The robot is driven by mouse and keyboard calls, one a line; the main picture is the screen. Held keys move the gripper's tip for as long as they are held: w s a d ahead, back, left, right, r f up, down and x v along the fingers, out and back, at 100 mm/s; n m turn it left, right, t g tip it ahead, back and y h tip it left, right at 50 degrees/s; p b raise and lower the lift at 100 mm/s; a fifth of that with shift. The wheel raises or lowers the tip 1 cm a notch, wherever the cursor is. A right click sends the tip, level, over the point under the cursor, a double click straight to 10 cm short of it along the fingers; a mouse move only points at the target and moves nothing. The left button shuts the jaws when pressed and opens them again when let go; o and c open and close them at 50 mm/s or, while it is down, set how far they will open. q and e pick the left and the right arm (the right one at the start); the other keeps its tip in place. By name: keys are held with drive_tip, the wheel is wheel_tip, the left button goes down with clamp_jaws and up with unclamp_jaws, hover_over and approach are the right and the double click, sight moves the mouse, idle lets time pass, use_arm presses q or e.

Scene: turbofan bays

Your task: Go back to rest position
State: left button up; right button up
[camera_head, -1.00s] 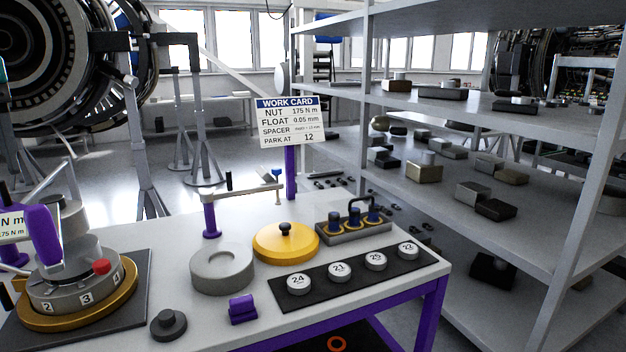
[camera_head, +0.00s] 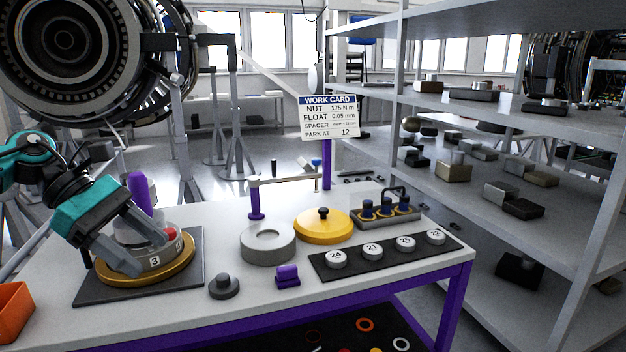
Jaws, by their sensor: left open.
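My left gripper (camera_head: 141,250) comes in from the left on a teal and dark arm. Its two grey fingers are apart with nothing seen between them. They overlap the numbered grey fixture (camera_head: 168,258) on its gold ring (camera_head: 184,272); whether they touch it I cannot tell. The fixture has a red knob (camera_head: 169,234) and stands on a dark square plate (camera_head: 92,291) at the table's left. A purple upright part (camera_head: 139,192) rises behind the gripper. My right gripper is not in view.
The white table (camera_head: 222,318) also holds a grey ring (camera_head: 268,255), a yellow lidded disc (camera_head: 323,232), a socket rack (camera_head: 385,223) and a black strip (camera_head: 372,262) of numbered discs. An orange bin (camera_head: 14,312) is at the left edge. Shelving (camera_head: 470,215) stands right.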

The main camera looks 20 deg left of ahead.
use_arm(q)
drive_tip(key=w+d+f+n+t, duration=0.1)
drive_tip(key=d+f+n+t, duration=0.25)
drive_tip(key=f+n, duration=0.5)
drive_tip(key=w+d+f+n+t, duration=0.15)
drive_tip(key=f+n+t, duration=0.35)
drive_tip(key=n, duration=0.6)
drive_tip(key=d+f+n+t, duration=0.35)
drive_tip(key=f+n, duration=0.35)
drive_tip(key=n, duration=0.3)
drive_tip(key=s+d+f+n+g+y, duration=0.2)
drive_tip(key=s+d+f+n, duration=0.3)
drive_tip(key=f+n, duration=0.3)
drive_tip(key=s+d+f+n+g+y, duration=0.1)
drive_tip(key=s+d+f+n+y, duration=0.3)
drive_tip(key=n, duration=0.9)
wheel_tip(320, 180, down, 4)
drive_tip(key=s+d, duration=0.2)
drive_tip(key=shift+s+d+f+g+y, duration=0.15)
drive_tip(key=shift+d+f+g+y, duration=0.15)
drive_tip(key=shift+d+g, duration=0.1)
drive_tip(key=shift+o, duration=0.4)
drive_tip(key=shift+r, duration=0.1)
